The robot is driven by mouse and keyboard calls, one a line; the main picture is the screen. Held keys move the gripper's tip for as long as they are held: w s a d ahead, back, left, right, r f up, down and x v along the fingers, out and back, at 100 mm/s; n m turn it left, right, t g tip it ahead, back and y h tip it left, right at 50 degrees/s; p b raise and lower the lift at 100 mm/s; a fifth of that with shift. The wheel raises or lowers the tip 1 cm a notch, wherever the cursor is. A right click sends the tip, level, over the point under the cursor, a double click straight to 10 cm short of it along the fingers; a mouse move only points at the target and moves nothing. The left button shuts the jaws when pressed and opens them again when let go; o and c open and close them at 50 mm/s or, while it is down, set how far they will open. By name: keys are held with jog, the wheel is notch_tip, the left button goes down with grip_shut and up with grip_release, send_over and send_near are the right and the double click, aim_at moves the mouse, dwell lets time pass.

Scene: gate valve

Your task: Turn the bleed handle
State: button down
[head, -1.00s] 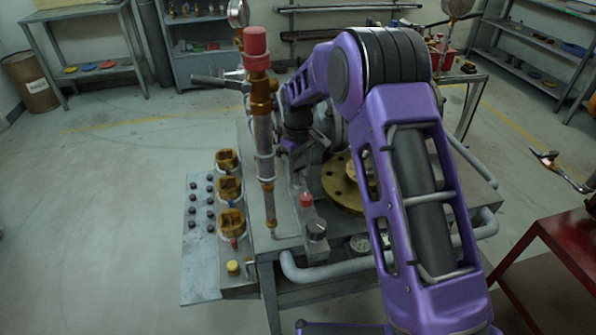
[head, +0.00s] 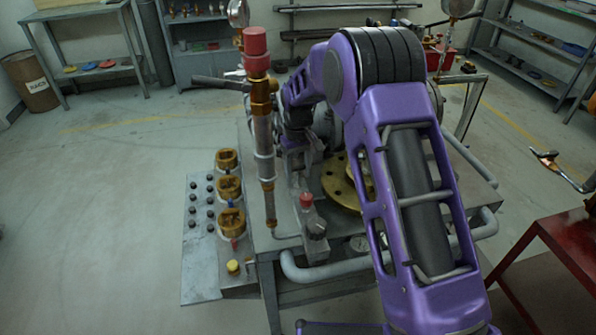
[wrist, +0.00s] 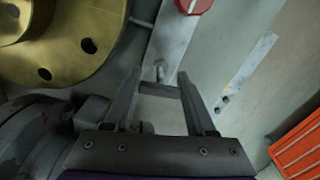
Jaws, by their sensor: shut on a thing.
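My gripper (wrist: 159,82) points down at the bench fixture in the wrist view. Its two fingers are on either side of a small grey crossbar with a short stem (wrist: 160,70), which looks like the bleed handle. The fingers are shut on the bar's ends. In the head view my gripper (head: 300,165) is partly hidden by my wrist, between the upright pipe and the brass flange. The handle cannot be made out there. A red knob (head: 305,200) is just in front of the gripper; it also shows at the top of the wrist view (wrist: 193,5).
The brass flange (head: 341,188) is close beside the gripper, also in the wrist view (wrist: 75,45). The upright pipe (head: 263,135) with a red cap stands left of it. A black knob (head: 316,230) and a bent grey pipe (head: 330,271) are in front.

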aim_at(298, 167)
jog(key=shift+m, duration=0.5)
dwell(1.5)
dwell(0.3)
jog(key=shift+c, duration=1.1)
grip_release()
notch_tip(298, 167, up, 17)
jog(key=p, duration=0.1)
jog(key=shift+r+p, duration=0.2)
jog(key=shift+p, duration=0.1)
